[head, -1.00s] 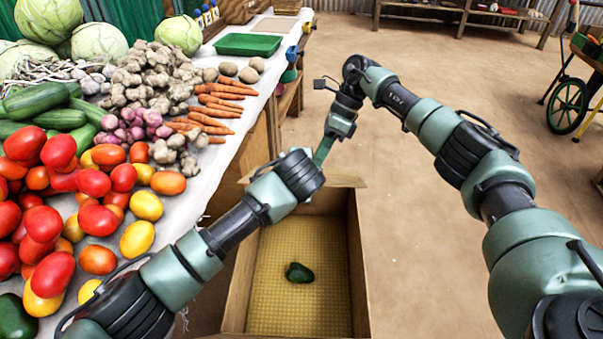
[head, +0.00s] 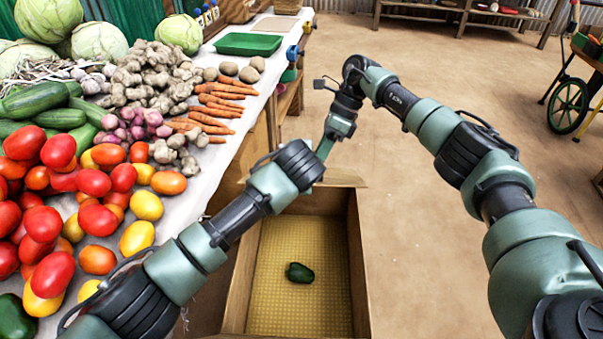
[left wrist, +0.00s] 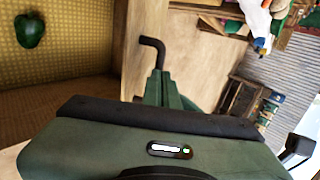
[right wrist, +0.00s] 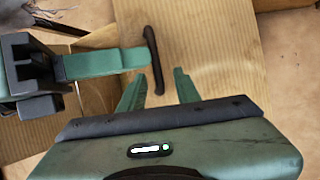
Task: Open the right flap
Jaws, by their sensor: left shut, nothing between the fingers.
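The open box (head: 362,270) stands on the floor beside the stall, with a green pepper (head: 300,272) on its yellowish bottom. The pepper also shows in the left wrist view (left wrist: 30,30). A tan flap (head: 345,179) shows at the box's far end. In the right wrist view a wide tan panel (right wrist: 215,60) lies beyond my fingers; I cannot tell which flap it is. My left gripper (right wrist: 153,60), with a dark bar-like tip, is shut and empty over this panel. My right gripper (right wrist: 160,88) has its fingers apart and empty, close to the left tip. The right flap's state is unclear.
The stall table (head: 200,180), loaded with tomatoes (head: 45,225), carrots (head: 215,112) and other vegetables, stands along the left. A green tray (head: 248,44) sits at its far end. The floor (head: 450,270) right of the box is clear.

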